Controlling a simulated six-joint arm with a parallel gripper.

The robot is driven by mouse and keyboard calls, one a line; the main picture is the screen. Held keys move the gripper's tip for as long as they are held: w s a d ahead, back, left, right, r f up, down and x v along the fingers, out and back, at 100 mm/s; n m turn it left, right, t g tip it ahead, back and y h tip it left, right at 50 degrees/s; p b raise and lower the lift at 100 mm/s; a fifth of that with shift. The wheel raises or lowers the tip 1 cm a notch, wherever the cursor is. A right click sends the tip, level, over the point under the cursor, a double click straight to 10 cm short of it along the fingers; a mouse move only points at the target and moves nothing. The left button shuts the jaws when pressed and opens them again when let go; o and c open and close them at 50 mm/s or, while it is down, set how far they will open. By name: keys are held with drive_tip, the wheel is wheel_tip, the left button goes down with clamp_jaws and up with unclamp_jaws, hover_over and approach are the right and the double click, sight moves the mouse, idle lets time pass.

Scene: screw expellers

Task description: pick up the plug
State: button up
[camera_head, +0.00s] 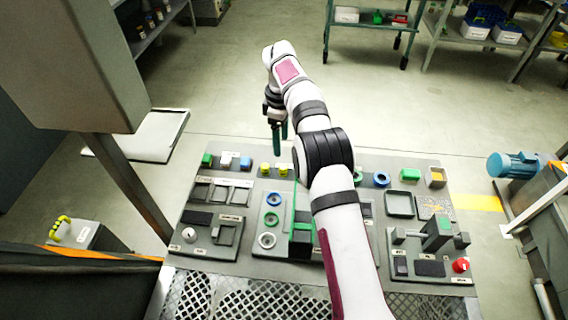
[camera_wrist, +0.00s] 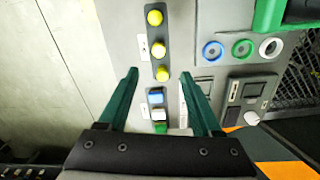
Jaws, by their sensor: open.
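I cannot tell for sure which piece is the plug. Three round yellow pieces stand in a row on a dark strip; one is the far yellow piece (camera_wrist: 154,17), then the middle yellow piece (camera_wrist: 158,49) and the near yellow piece (camera_wrist: 163,73). Two show in the head view, the left one (camera_head: 265,169) and another (camera_head: 283,169). My gripper (camera_wrist: 159,73) is open and empty, with dark green fingers. In the head view my gripper (camera_head: 280,146) hangs above the panel's back edge, apart from the pieces. My arm hides part of the panel.
Blue (camera_wrist: 156,98), white (camera_head: 226,160) and green (camera_head: 207,160) blocks share the back row. A blue ring (camera_wrist: 213,50), green ring (camera_wrist: 242,48) and white ring (camera_wrist: 271,47) lie nearby. A white knob (camera_head: 188,235) and red button (camera_head: 460,265) sit near the front.

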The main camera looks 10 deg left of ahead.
sight(283, 166)
drive_tip(key=f, duration=1.1)
drive_tip(key=shift+d+f, duration=0.2)
drive_tip(key=shift+f, duration=0.2)
drive_tip(key=shift+w, duration=0.1)
clamp_jaws()
